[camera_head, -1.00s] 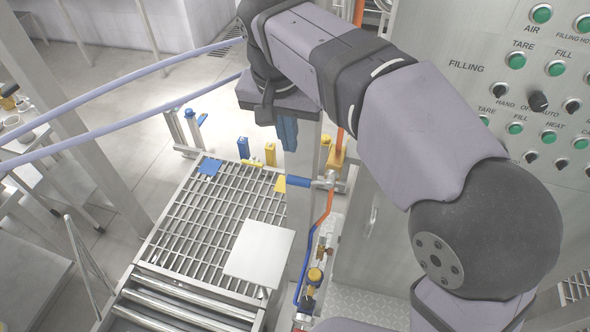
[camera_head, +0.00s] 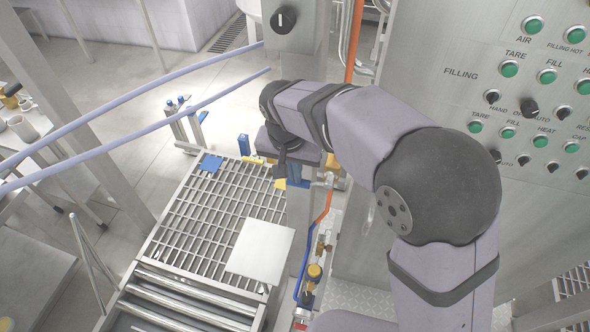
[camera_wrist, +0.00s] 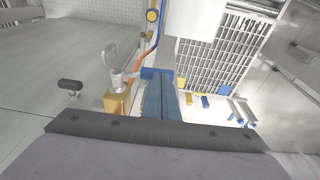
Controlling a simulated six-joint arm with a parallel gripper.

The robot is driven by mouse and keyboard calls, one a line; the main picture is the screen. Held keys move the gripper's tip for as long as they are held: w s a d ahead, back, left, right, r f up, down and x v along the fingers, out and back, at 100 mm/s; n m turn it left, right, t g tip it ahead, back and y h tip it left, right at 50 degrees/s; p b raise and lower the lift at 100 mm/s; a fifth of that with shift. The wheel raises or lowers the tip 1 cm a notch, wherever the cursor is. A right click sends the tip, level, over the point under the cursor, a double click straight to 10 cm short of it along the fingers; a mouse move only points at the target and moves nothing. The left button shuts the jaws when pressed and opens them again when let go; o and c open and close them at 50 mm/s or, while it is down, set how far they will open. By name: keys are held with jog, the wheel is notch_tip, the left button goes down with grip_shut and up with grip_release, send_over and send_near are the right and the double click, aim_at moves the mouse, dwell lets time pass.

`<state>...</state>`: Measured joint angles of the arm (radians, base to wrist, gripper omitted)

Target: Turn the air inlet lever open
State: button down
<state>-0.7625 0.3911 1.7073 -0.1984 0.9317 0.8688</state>
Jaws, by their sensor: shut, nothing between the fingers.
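The air inlet valve (camera_head: 329,180) is a small metal fitting on the orange and blue piping beside the grey post. It also shows in the wrist view (camera_wrist: 119,80). Its blue lever (camera_wrist: 147,72) lies sideways, pointing left from the valve in the head view. My gripper (camera_wrist: 159,92) has blue fingers, which are shut and empty. Their tips are at or very near the lever in the wrist view. I cannot tell whether they touch it. In the head view the wrist and post area partly hide the fingers and lever.
A roller and grid conveyor (camera_head: 215,215) with a white plate (camera_head: 260,250) is at the left. The control panel (camera_head: 530,100) stands at the right. A box with a black knob (camera_head: 284,19) is behind my arm. Blue rails (camera_head: 130,105) cross the left.

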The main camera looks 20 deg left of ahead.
aim_at(289, 184)
jog(key=shift+f, duration=0.15)
dwell(0.4)
jog(key=shift+a+f+h+p, duration=0.3)
jog(key=shift+f+h+p, duration=0.15)
jog(key=shift+h+p, duration=0.3)
jog(key=shift+a+f+h, duration=0.2)
jog(key=shift+f+h, duration=0.45)
jog(key=shift+h, duration=0.2)
notch_tip(289, 184, down, 3)
jog(key=h, duration=0.2)
jog(key=shift+r+n+h, duration=0.2)
jog(key=shift+n+h, duration=0.1)
jog(key=shift+h, duration=0.1)
jog(key=d+f+h+b, duration=0.2)
jog(key=d+f+b, duration=0.2)
jog(key=f+b, duration=0.3)
jog(key=shift+d+h, duration=0.25)
jog(key=shift+h, duration=0.15)
